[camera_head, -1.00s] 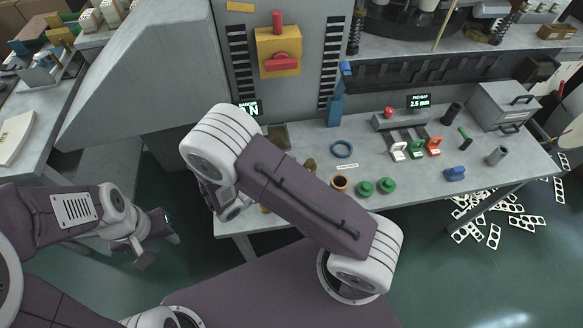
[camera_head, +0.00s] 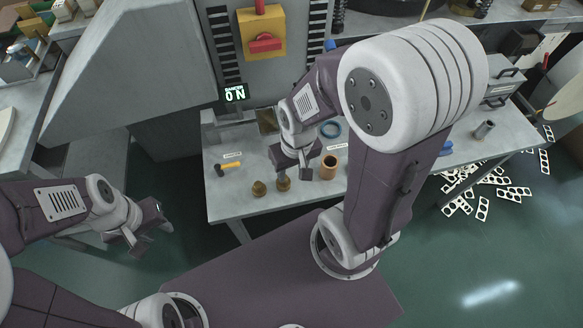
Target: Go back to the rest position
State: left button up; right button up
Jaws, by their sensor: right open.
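My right gripper (camera_head: 295,177) is open and empty. It hangs over the front of the workbench (camera_head: 240,205), between two small brass pieces on its near left and a copper cup (camera_head: 329,167) on its right. One brass piece (camera_head: 259,188) stands clear, and the other (camera_head: 284,184) is just under the gripper's fingers. My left gripper (camera_head: 148,236) is at the left, over the floor and away from the bench. Its fingers look apart, with nothing seen between them.
A grey press with a yellow panel (camera_head: 262,25) stands behind. My raised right arm hides the bench's middle right. White stamped strips (camera_head: 482,208) litter the right floor.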

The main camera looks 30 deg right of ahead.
notch_tip(320, 180, up, 7)
jog(key=p, duration=0.6)
jog(key=shift+f+p, duration=0.15)
jog(key=shift+p, duration=0.25)
